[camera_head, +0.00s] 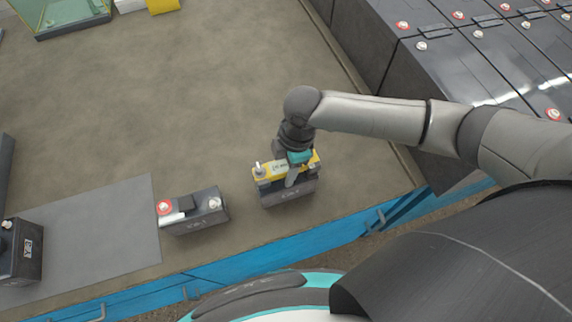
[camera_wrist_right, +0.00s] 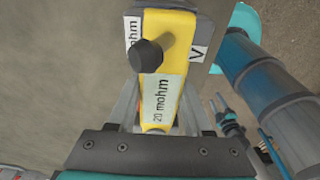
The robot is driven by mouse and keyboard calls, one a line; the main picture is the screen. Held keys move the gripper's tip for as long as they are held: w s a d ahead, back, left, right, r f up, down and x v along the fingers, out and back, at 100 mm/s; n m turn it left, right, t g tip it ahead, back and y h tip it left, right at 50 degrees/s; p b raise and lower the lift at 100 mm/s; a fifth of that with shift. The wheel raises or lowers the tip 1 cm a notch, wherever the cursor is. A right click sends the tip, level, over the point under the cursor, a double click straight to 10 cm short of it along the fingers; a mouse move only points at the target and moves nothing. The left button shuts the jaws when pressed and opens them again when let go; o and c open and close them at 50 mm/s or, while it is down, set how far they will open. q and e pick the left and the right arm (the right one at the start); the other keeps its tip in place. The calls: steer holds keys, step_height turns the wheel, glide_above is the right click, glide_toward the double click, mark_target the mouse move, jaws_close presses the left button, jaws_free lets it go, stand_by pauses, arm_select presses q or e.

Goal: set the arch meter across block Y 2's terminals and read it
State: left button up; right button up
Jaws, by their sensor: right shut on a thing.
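The yellow arch meter (camera_head: 264,172) sits over the top of a dark block (camera_head: 290,193) near the table's front edge. Whether its feet touch the terminals cannot be told, and the block's label is too small to read. My right gripper (camera_head: 293,172) is shut on the meter from above. In the right wrist view the meter (camera_wrist_right: 184,50) lies between my gripper's fingers (camera_wrist_right: 160,108), with a black knob and a white label reading "20 mohm". Part of the dark block (camera_wrist_right: 203,22) shows beneath it, with a "V" on a white label. My left gripper is not in view.
A similar block (camera_head: 194,211) with a red-ringed and a plain terminal stands to the left. Large black batteries (camera_head: 450,65) fill the back right. A blue rail (camera_head: 270,255) edges the table; the middle is clear.

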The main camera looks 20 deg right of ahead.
jaws_close()
steer(key=shift+r, duration=0.15)
stand_by(0.4)
